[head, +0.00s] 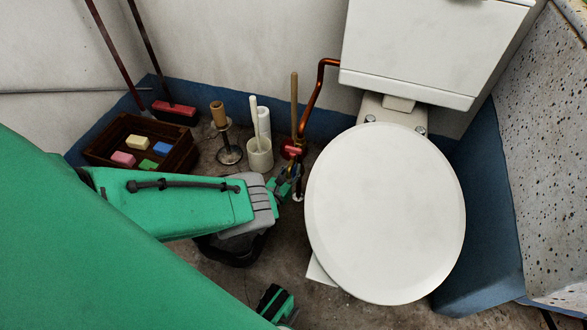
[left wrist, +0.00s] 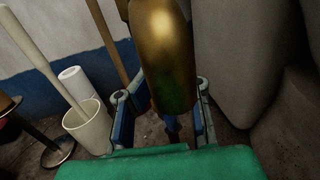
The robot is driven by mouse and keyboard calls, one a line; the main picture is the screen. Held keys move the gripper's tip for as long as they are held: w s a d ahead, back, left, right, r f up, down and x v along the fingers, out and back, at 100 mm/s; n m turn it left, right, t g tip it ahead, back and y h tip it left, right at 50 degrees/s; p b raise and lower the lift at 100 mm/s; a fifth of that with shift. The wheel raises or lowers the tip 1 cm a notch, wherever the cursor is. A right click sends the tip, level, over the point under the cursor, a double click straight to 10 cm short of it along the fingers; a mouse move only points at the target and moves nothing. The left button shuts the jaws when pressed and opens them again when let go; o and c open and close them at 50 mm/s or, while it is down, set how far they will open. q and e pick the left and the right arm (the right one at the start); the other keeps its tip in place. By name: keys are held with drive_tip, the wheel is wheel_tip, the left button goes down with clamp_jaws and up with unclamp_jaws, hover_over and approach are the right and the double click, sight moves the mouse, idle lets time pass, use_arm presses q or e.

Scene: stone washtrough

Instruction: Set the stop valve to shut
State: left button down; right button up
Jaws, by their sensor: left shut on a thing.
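My left gripper (head: 287,178) reaches in from the left to the copper pipe beside the toilet. In the left wrist view, the brass-coloured stop valve (left wrist: 165,55) fills the middle of the picture, between the two fingers of my left gripper (left wrist: 165,110). The fingers are closed on a part of it, but the contact is low and partly hidden by the brass body. In the head view my gripper covers most of the valve, so I cannot tell how its handle is turned.
The toilet (head: 385,215) stands close to the right of my gripper. A brush pot (head: 259,155), a red-based plunger (head: 291,148) and a paper-roll stand (head: 229,153) are close behind it. A wooden crate (head: 180,158) with coloured blocks is at left. Some floor is clear in front.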

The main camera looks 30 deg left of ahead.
use_arm(q)
drive_tip(key=shift+s, duration=0.1)
drive_tip(key=shift+s+a+n, duration=0.1)
drive_tip(key=shift+a+n, duration=0.15)
drive_tip(key=shift+n, duration=0.25)
drive_tip(key=a+n, duration=0.2)
drive_tip(key=n, duration=0.1)
drive_tip(key=a+f+n+t, duration=0.1)
drive_tip(key=shift+s+a+n+y, duration=0.15)
drive_tip(key=shift+s+n+y, duration=0.15)
drive_tip(key=shift+s+y, duration=0.1)
drive_tip(key=c, duration=1.5)
unclamp_jaws()
drive_tip(key=shift+a, duration=0.1)
drive_tip(key=shift+d, duration=0.2)
